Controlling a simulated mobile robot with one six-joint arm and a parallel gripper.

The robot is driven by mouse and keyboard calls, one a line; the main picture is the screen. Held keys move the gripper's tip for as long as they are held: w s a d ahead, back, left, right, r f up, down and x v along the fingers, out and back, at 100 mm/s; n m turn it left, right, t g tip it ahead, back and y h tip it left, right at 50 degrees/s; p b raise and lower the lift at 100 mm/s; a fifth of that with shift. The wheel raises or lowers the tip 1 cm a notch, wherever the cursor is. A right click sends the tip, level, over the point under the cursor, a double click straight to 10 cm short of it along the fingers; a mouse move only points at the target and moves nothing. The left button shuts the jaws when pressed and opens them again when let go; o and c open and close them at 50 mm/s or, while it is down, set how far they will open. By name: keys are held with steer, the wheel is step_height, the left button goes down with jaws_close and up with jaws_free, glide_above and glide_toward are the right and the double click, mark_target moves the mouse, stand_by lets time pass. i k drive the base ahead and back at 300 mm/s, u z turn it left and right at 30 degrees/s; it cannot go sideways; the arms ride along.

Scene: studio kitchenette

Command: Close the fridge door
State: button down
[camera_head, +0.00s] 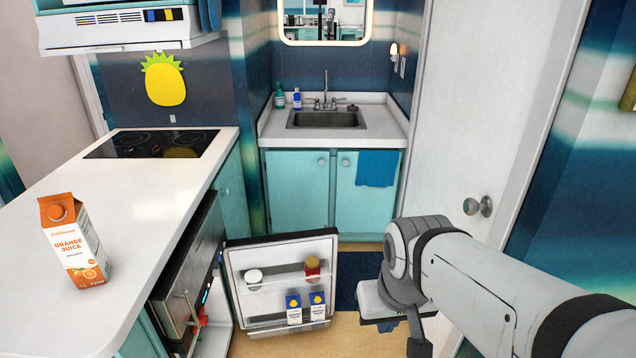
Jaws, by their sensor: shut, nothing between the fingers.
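The fridge door (236,292) stands wide open, low beside the counter, with its inner side facing me. Its shelves hold a white-lidded jar (253,279), a red-lidded jar (312,268) and two small blue-and-yellow cartons (294,309). The fridge body (216,341) is under the counter, left of the door, and its lit opening shows only in part. My arm reaches in from the lower right and bends down to the right of the door. I cannot make out my gripper's fingers.
An orange juice carton (73,243) stands on the white counter (150,212). A sink cabinet (297,190) is behind the fridge door. A white room door (480,120) with a knob is at the right. A dark blue mat (346,294) lies on the floor right of the fridge door.

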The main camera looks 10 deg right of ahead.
mark_target(280, 258)
steer(key=i, duration=2.05)
steer(key=u, duration=0.4)
steer(key=k, duration=0.75)
steer(key=u, duration=0.2)
steer(key=i, duration=0.75)
steer(key=z, duration=0.05)
